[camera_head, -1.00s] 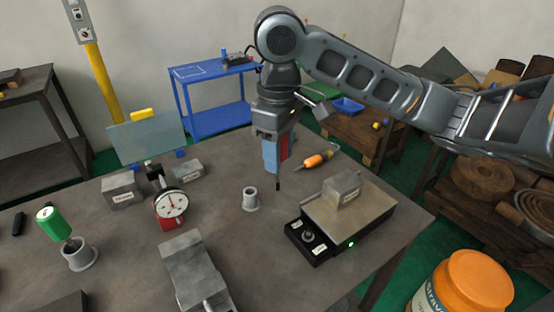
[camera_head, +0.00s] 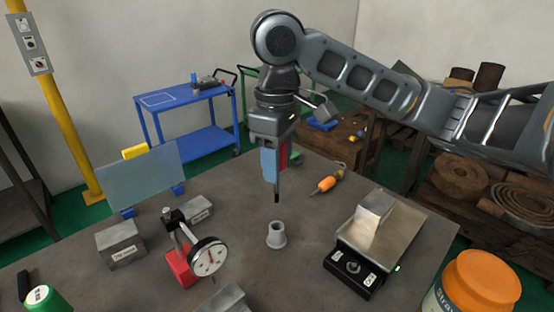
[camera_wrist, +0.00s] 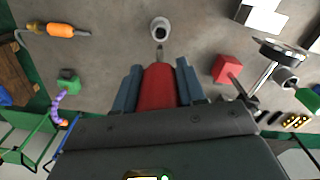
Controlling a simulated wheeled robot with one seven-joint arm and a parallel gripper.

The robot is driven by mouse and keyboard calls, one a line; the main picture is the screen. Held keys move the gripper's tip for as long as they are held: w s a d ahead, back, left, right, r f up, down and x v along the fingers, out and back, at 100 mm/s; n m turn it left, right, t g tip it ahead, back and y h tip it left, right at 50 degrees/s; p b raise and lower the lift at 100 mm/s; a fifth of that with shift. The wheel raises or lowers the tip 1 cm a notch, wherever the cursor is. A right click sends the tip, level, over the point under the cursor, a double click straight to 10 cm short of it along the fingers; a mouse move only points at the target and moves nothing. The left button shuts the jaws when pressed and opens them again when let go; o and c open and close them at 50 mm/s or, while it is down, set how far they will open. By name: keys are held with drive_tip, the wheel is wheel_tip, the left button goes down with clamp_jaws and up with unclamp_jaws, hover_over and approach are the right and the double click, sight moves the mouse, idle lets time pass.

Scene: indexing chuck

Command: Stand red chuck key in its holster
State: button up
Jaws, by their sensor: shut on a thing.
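My gripper (camera_head: 275,165) is shut on the red chuck key (camera_head: 283,155), whose dark shaft points down above the bench. The wrist view shows the red handle (camera_wrist: 158,88) between my two blue fingers, with the shaft tip in front. A small grey flanged holster (camera_head: 276,235) stands upright on the bench, directly below the shaft tip in the head view. In the wrist view the holster (camera_wrist: 159,30) lies just beyond the tip. The tip is apart from the holster; its opening looks empty.
A dial gauge on a red base (camera_head: 180,268) stands left of the holster, with grey blocks (camera_head: 120,243) behind. An orange-handled tool (camera_head: 327,184) lies behind right. A black-fronted box with a plate (camera_head: 352,272) is at right. A green handle (camera_head: 42,297) shows at lower left.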

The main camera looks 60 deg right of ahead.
sight(277, 190)
drive_tip(key=shift+f+b, duration=1.85)
drive_tip(key=shift+f, duration=1.1)
drive_tip(key=shift+p, duration=0.7)
drive_tip(key=shift+f+b, duration=1.9)
drive_tip(key=shift+f, duration=1)
drive_tip(key=o, duration=1.2)
drive_tip(key=shift+o, duration=0.2)
drive_tip(key=shift+r+p, duration=0.55)
drive_tip(key=shift+r, duration=3.35)
